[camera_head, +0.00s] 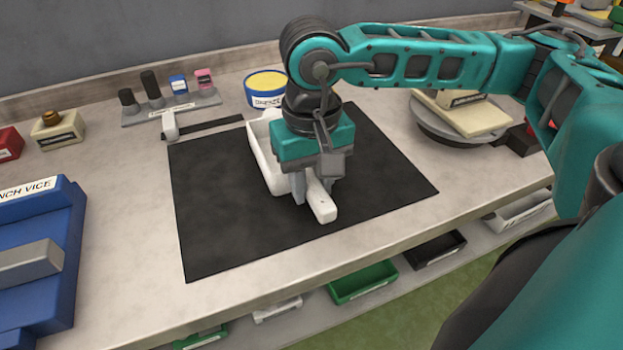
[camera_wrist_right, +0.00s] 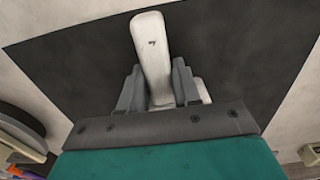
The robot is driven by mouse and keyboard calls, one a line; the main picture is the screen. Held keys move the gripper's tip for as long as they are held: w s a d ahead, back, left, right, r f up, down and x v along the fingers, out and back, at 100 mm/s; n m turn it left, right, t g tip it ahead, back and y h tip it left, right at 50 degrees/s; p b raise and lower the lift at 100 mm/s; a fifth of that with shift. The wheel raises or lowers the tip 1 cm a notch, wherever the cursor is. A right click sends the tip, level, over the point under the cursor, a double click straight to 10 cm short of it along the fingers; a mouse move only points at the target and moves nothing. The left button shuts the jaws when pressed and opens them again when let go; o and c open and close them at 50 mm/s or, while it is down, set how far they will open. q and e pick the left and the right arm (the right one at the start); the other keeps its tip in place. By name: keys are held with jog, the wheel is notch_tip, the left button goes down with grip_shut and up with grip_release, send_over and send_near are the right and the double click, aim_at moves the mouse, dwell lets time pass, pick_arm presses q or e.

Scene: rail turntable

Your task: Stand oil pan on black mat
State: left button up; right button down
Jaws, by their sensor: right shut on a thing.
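The oil pan (camera_head: 262,150) is a white, shallow tray with a raised rim and a handle that points toward the front. My right gripper (camera_head: 315,197) points down and is shut on the handle. My right arm hides part of the pan. In the right wrist view the handle (camera_wrist_right: 152,48) sits between the two fingers, with the dark mat (camera_wrist_right: 75,65) behind it. My left gripper is not in view.
A blue bench vice (camera_head: 40,260) stands at the left. At the back are a grey rack (camera_head: 170,108) with several small items and a blue tub (camera_head: 265,88). A round turntable (camera_head: 440,132) bearing a pale block is at the right. The mat's left half is clear.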

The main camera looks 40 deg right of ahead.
jog(key=shift+f, duration=0.25)
jog(key=c, duration=0.8)
grip_release()
jog(key=shift+r, duration=0.1)
notch_tip(320, 180, up, 12)
jog(key=p, duration=0.1)
jog(key=shift+r, duration=0.2)
